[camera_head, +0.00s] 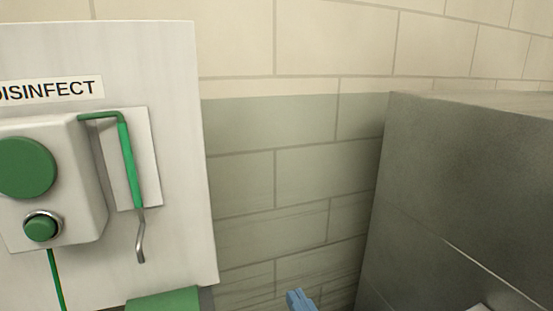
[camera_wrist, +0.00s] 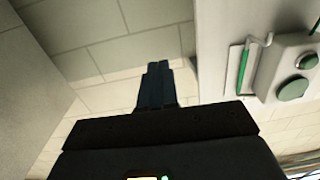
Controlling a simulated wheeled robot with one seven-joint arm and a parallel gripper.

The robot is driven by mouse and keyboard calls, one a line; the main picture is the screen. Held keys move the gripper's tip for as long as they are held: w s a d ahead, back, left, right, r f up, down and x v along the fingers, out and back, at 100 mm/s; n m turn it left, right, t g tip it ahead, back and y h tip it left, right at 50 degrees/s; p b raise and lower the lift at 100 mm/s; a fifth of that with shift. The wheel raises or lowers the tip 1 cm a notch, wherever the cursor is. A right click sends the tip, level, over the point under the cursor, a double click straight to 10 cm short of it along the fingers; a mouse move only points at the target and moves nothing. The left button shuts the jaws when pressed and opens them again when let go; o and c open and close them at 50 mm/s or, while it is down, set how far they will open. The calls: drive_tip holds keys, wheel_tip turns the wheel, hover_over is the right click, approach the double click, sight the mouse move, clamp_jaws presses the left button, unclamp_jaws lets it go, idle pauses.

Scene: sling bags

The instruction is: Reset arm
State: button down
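My gripper (camera_wrist: 158,68) shows in the wrist view as two dark blue fingers side by side, shut with nothing seen between them. In the head view only its blue tip (camera_head: 299,298) shows at the bottom edge, in front of the tiled wall. The rest of the arm is out of that view.
A white panel (camera_head: 170,60) at left has a "DISINFECT" label (camera_head: 50,89), a white box (camera_head: 75,165) with green buttons, and a green lever (camera_head: 130,165). A dark grey block (camera_head: 460,190) stands at right. Bare tiled wall (camera_head: 290,180) lies between them.

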drive_tip(key=s+d+f+m+h, duration=0.2)
drive_tip(key=s+d+f, duration=0.15)
drive_tip(key=s, duration=0.55)
drive_tip(key=s+d+f+m+g+h, duration=0.1)
drive_tip(key=s+d+f+m+h, duration=0.2)
drive_tip(key=s, duration=0.5)
drive_tip(key=s+d+f+m+h, duration=0.1)
drive_tip(key=s+d+f+h, duration=0.15)
drive_tip(key=s+d, duration=0.45)
drive_tip(key=s+d+r+n, duration=0.2)
drive_tip(key=s+d+r, duration=0.1)
drive_tip(key=s, duration=0.7)
drive_tip(key=shift+s+d+g+y, duration=0.25)
drive_tip(key=shift+d+g+y, duration=0.2)
drive_tip(key=shift+d, duration=0.3)
